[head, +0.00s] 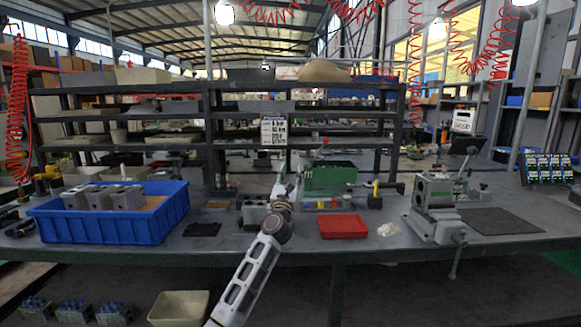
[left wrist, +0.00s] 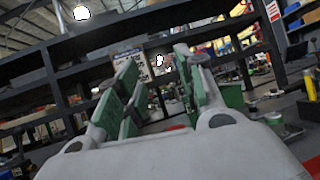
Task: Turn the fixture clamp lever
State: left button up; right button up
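A grey clamping fixture (head: 436,203) stands on the right half of the bench. A thin lever (head: 455,262) hangs from its front, below the bench edge. A short arm with a dark knob (head: 471,151) rises at its upper right. I cannot tell which of these is the clamp lever. My left gripper (head: 301,172) is over the middle of the bench, well to the left of the fixture and apart from it. In the left wrist view its green-padded fingers (left wrist: 158,88) are spread with nothing between them. My right gripper is not in view.
A blue bin (head: 110,228) with grey blocks is at the left. A red tray (head: 342,226) and a green box (head: 331,178) are near the middle. A dark mat (head: 503,221) lies right of the fixture. Shelves (head: 250,112) stand behind.

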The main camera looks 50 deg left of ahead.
pick_arm(q)
jog(key=shift+r, duration=1.5)
